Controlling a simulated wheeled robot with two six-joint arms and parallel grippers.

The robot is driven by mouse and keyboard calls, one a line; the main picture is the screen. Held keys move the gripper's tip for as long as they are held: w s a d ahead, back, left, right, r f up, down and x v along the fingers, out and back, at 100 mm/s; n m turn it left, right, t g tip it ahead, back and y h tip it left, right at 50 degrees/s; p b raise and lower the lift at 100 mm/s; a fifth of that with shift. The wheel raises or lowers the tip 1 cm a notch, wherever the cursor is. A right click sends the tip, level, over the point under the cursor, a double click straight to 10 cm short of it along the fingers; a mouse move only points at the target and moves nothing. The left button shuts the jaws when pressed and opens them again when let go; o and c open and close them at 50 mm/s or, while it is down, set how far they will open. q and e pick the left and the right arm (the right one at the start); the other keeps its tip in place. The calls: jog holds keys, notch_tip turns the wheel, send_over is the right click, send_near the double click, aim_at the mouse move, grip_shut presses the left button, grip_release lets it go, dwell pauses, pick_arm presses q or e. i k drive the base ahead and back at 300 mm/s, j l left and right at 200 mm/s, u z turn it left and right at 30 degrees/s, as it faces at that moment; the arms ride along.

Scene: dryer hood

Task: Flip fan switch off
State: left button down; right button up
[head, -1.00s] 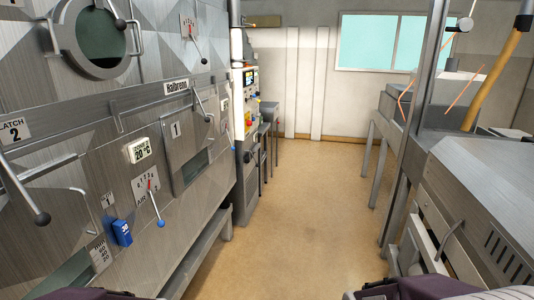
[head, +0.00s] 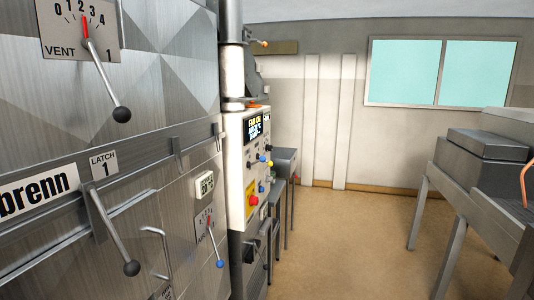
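A white control panel (head: 235,165) stands past the dryer's metal wall, left of centre, seen at a steep angle. A lit display (head: 253,128) near its top shows yellow and white text, with a first line that seems to read "FAN ON". Below it are small blue and yellow knobs or levers (head: 263,158) and a red button (head: 254,201) on a yellow plate. Which of these is the fan switch, and its position, I cannot tell at this size. Neither of my grippers is in view.
The metal dryer wall (head: 150,90) fills the left, with a vent lever (head: 107,80), a latch lever (head: 113,230) and a blue-tipped air lever (head: 215,243) sticking out. A metal table (head: 470,185) stands at right. The tan floor (head: 345,240) between is clear.

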aim_at(262, 159)
jog(key=i+z, duration=0.25)
jog(key=i, duration=0.2)
jog(key=i+j+z, duration=0.25)
jog(key=i, duration=0.2)
jog(key=i+j+z, duration=0.2)
jog(key=i, duration=0.25)
jog(key=i+j+z, duration=0.25)
jog(key=i+j, duration=0.1)
jog(key=i, duration=0.1)
